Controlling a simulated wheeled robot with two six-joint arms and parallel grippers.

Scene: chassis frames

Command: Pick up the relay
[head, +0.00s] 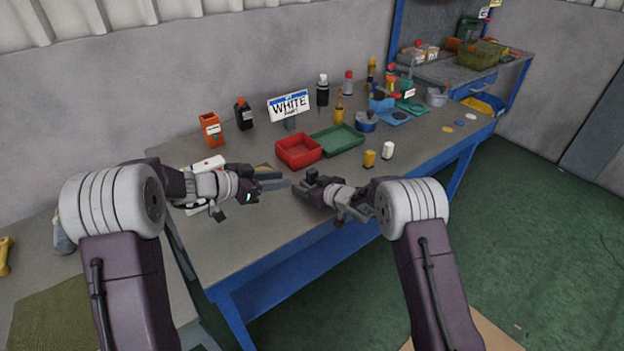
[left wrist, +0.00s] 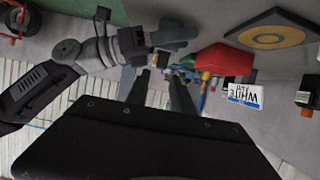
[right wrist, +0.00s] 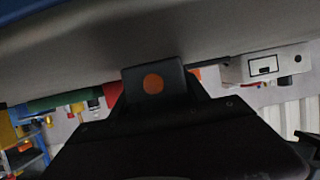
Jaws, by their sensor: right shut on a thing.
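The relay (right wrist: 153,88) appears to be the dark block with an orange round spot between the fingers in the right wrist view. My right gripper (right wrist: 160,95) is shut on it. In the head view my right gripper (head: 302,191) points left above the table near its front edge; I cannot make out the relay clearly there. My left gripper (head: 275,179) faces it from the left, close by. In the left wrist view the left gripper's two fingers (left wrist: 160,92) stand apart with nothing visible between them.
The grey worktable (head: 245,230) has a red tray (head: 298,151) and green tray (head: 337,139) behind the grippers. A yellow cylinder (head: 369,159) and white cylinder (head: 388,150) stand to the right. A "WHITE" sign (head: 289,105) and several bottles stand at the back.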

